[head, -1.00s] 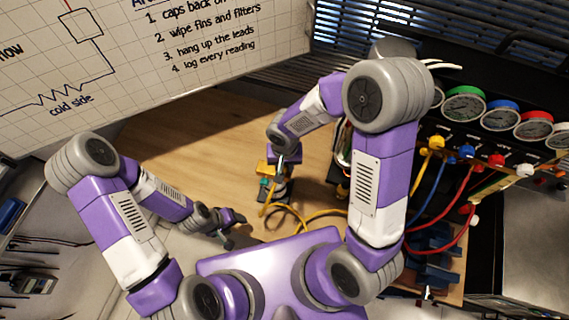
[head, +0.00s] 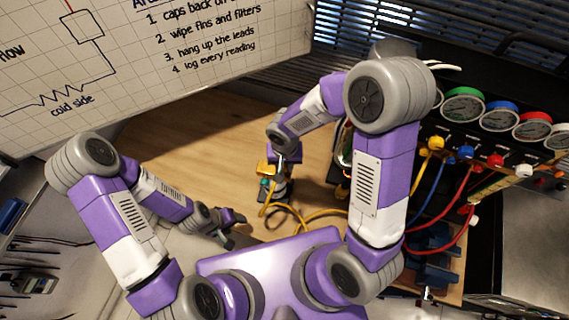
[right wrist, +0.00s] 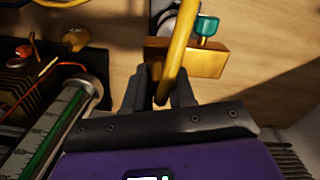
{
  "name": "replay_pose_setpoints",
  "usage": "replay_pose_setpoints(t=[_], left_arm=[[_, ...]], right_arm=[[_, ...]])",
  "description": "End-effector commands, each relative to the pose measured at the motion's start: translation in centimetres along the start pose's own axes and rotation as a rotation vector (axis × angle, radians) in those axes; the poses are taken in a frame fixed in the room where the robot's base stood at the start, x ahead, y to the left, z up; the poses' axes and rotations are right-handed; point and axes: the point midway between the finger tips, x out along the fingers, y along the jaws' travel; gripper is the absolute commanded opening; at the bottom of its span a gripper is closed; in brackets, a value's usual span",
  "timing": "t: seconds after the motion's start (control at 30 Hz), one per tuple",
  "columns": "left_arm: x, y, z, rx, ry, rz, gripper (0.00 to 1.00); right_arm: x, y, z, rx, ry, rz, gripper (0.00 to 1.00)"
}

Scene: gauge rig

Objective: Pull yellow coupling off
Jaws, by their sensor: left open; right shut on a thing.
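My right gripper (right wrist: 162,92) is shut at the yellow hose end, beside a brass block (right wrist: 205,60) with a teal knob (right wrist: 207,26). The yellow hose (right wrist: 177,55) runs up in front of the fingers in the right wrist view. The coupling itself is mostly hidden between the fingers, so I cannot tell whether it is still seated. In the head view the brass block (head: 265,169) shows beside my right gripper (head: 281,160), and the yellow hose (head: 300,218) curls on the table below. My left gripper (head: 236,229) is open and empty, low to the left of the hose.
A gauge panel with several dials (head: 465,105) and coloured hoses stands at the right. A finned unit with a green-marked tube (right wrist: 60,125) is close to the left of my right gripper. The wooden table (head: 190,150) is clear at the left. A whiteboard (head: 200,60) stands behind.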

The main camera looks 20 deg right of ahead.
Motion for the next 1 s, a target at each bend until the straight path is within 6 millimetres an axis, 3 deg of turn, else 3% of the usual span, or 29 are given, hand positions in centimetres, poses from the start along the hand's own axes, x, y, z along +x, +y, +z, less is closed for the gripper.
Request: replay_pose_setpoints(t=[0.8, 1.0], left_arm=[[-2.6, 1.0, 0.1, 0.000, 0.000, 0.000, 0.61], [-2.8, 1.0, 0.1, 0.000, 0.000, 0.000, 0.61]], right_arm=[[-4.3, 0.0, 0.0, -0.001, 0.001, 0.000, 0.00], [-4.5, 0.0, 0.0, -0.001, 0.000, 0.000, 0.00]])
